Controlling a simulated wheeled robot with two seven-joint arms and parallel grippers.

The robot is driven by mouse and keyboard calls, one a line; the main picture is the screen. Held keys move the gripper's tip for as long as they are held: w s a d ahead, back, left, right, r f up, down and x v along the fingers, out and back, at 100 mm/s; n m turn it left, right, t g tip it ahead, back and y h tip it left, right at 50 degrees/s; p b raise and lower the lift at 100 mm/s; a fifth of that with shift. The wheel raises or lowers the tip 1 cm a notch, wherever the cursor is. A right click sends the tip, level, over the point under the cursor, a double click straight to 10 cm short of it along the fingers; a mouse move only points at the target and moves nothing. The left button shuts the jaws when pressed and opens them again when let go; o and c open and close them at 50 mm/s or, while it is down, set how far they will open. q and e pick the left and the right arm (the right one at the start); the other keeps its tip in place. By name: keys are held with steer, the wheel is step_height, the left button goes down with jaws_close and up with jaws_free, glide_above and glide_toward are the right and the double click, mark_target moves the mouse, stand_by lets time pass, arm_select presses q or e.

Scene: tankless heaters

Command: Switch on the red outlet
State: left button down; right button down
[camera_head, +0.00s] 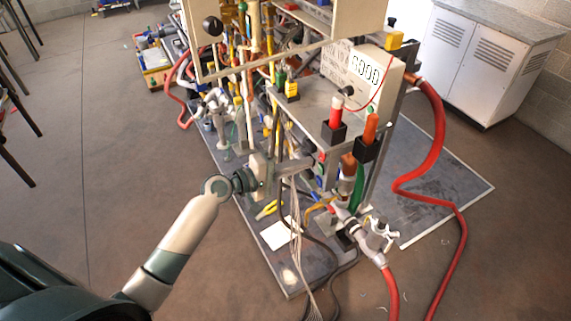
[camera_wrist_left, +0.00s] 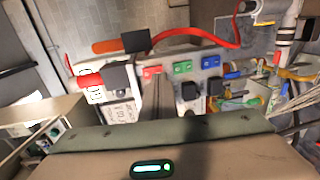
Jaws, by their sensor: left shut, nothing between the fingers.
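In the head view a small red spot (camera_head: 322,157) shows under the shelf, at the gripper's tip. My left gripper (camera_head: 308,164) is shut and empty. Its fingers (camera_wrist_left: 157,82) point at the panel just below the red outlet. I cannot tell whether they touch it, nor the state of its switch. My right gripper is not in view.
The heater rig's metal shelf (camera_head: 312,102) overhangs the gripper, with red and orange handled tools in black holders (camera_head: 334,132). A thick red hose (camera_head: 432,130) runs down the right side. Cables (camera_head: 298,220) hang below the gripper.

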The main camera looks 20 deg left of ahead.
mark_target(322, 155)
arm_select(q)
steer(key=shift+w+d, duration=0.45)
steer(key=shift+w, duration=0.05)
steer(key=shift+w+d+f+p, duration=0.15)
steer(key=shift+w+d+p, duration=0.2)
steer(key=shift+w, duration=0.15)
steer(key=shift+w+d, duration=0.1)
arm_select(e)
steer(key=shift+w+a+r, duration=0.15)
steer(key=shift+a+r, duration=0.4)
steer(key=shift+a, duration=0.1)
arm_select(q)
steer(key=shift+f, duration=0.1)
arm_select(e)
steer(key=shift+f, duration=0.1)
